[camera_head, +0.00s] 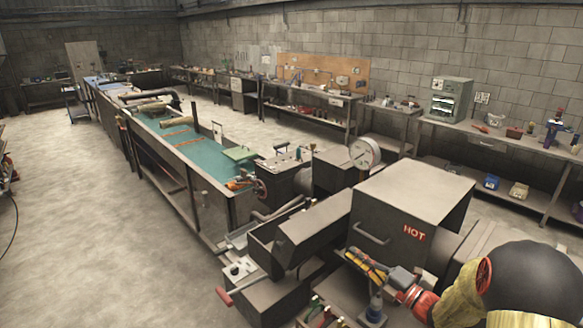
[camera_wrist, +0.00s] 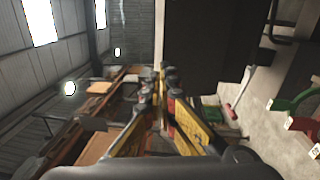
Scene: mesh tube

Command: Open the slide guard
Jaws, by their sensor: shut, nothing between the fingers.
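A large dark metal guard box (camera_head: 425,195) marked HOT in red stands at the right of the machine in the head view. A grey bar handle (camera_head: 370,234) is on its front face. I take this box for the slide guard; no gap shows along its front. My gripper (camera_head: 352,257), with yellow and black fingers, is just below and in front of the handle, seemingly apart from it. In the wrist view my gripper (camera_wrist: 158,80) has its fingertips together and empty. A dark panel (camera_wrist: 208,45) fills the upper middle there; I cannot tell which part it is.
A lower sloped dark housing (camera_head: 312,230) and a red-handled lever (camera_head: 224,296) lie to the left of my gripper. A round dial (camera_head: 365,153) stands behind the box. A long green-topped bench (camera_head: 190,145) runs to the back left. The floor (camera_head: 75,225) at left is clear.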

